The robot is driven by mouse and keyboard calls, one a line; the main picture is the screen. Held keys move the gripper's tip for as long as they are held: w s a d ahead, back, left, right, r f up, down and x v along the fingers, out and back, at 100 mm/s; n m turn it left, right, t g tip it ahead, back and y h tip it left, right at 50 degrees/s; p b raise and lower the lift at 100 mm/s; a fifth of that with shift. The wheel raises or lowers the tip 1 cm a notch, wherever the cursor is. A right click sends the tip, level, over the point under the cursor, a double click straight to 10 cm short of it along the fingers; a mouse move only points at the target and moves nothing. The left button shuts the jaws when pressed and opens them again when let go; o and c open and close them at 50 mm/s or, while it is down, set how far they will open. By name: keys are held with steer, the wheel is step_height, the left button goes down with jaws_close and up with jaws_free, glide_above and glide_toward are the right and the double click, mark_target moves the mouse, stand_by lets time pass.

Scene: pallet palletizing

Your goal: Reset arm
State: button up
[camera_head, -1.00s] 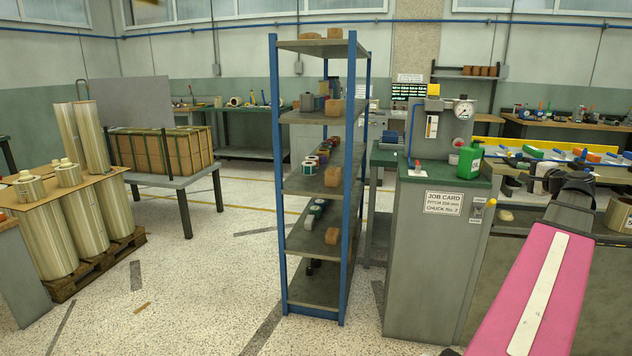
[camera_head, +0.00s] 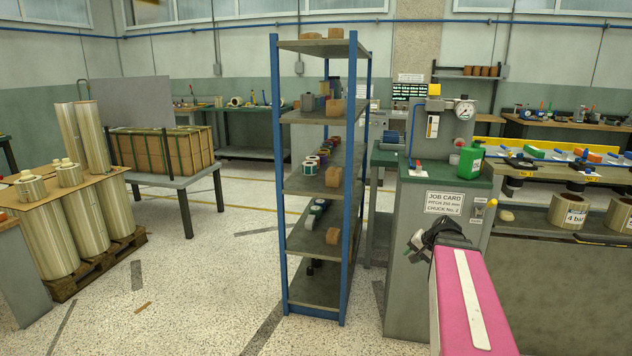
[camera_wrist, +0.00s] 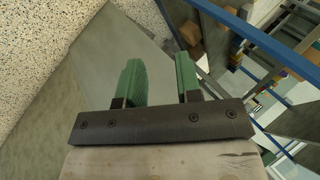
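My gripper (camera_wrist: 158,80) shows in the wrist view with its two green fingers apart and nothing between them. In the head view my gripper (camera_head: 414,245) is at the end of my pink arm, in front of the grey cabinet with the job card. Its fingertips are small there and partly dark. The wrist view looks past the fingers at a grey panel, with speckled floor at the left.
A blue-posted shelf rack (camera_head: 345,200) with small boxes and rolls stands just left of my gripper. The grey cabinet (camera_head: 405,285) is close behind it. A workbench (camera_head: 570,180) is at the right. A pallet (camera_head: 95,268) with large rolls stands at the left. Open floor lies between pallet and rack.

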steer(key=s+a+f+n+g+h, duration=0.4)
steer(key=s+a+f+n+g, duration=0.1)
steer(key=s+a+f, duration=0.6)
steer(key=a+f+n, duration=0.1)
steer(key=a+f, duration=0.1)
steer(key=a, duration=0.1)
steer(key=shift+s+a+f+n, duration=0.2)
steer(key=shift+s+f+n, duration=0.1)
steer(key=shift+s, duration=0.05)
